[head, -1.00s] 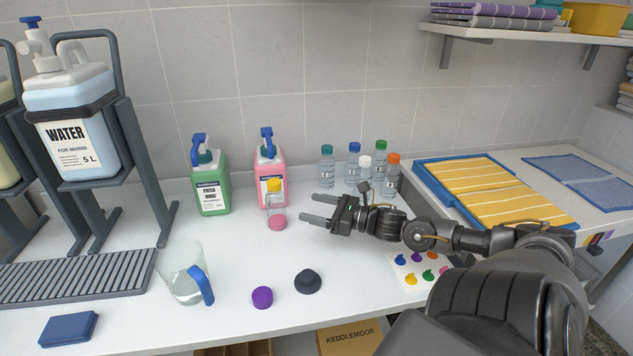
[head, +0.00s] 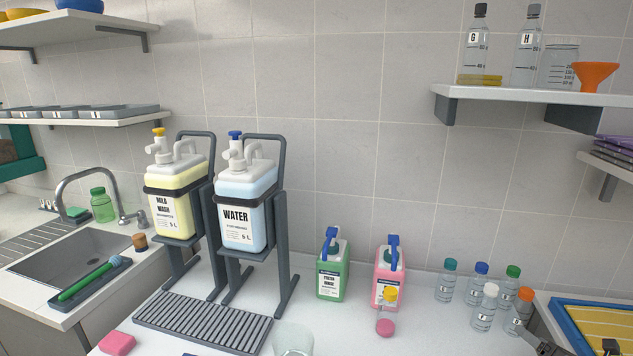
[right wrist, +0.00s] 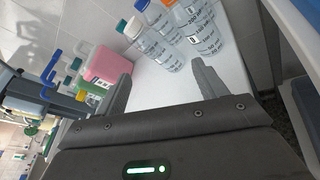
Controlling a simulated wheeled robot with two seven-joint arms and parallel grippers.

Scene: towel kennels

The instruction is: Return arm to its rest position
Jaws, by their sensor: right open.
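My right gripper (head: 535,338) shows only in part at the lower right of the head view, close to the orange-capped bottle (head: 519,312). In the right wrist view my right gripper (right wrist: 163,84) has its two fingers wide apart with nothing between them. Several clear bottles with coloured caps (right wrist: 180,35) stand beyond the fingers. The rest of my right arm is mostly out of the head view. My left gripper does not show.
A green jug (head: 333,275) and a pink jug (head: 388,278) stand against the wall. The water dispenser (head: 243,212) is on a rack further left, above a slatted drip tray (head: 203,322). A blue tray (head: 560,318) lies at right.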

